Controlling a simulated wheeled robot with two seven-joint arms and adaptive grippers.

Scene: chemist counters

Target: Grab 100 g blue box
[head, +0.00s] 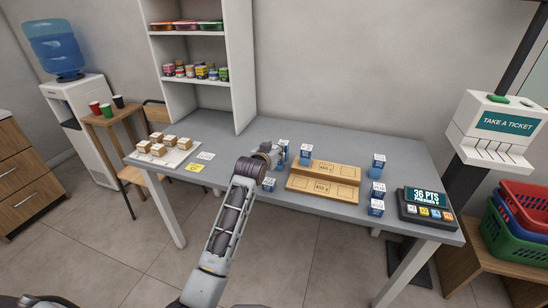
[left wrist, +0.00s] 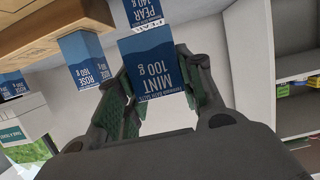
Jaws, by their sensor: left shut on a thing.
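A blue and white box marked MINT 100 g (left wrist: 150,68) is between the fingers of my left gripper (left wrist: 155,95), which is shut on it. Another blue box marked PEAR 140 g (left wrist: 143,12) is just beyond the held one in the left wrist view. A blue box marked ROSE (left wrist: 85,60) stands to its left. Other blue boxes are on the counter (head: 306,153), (head: 268,184) and at its right (head: 378,166). My right gripper is not in view.
A points display (head: 427,204) stands at the right end. A white tray of small boxes (head: 163,150) is at the left. A white shelf (head: 190,50) rises behind. The counter between tray and gripper is mostly clear.

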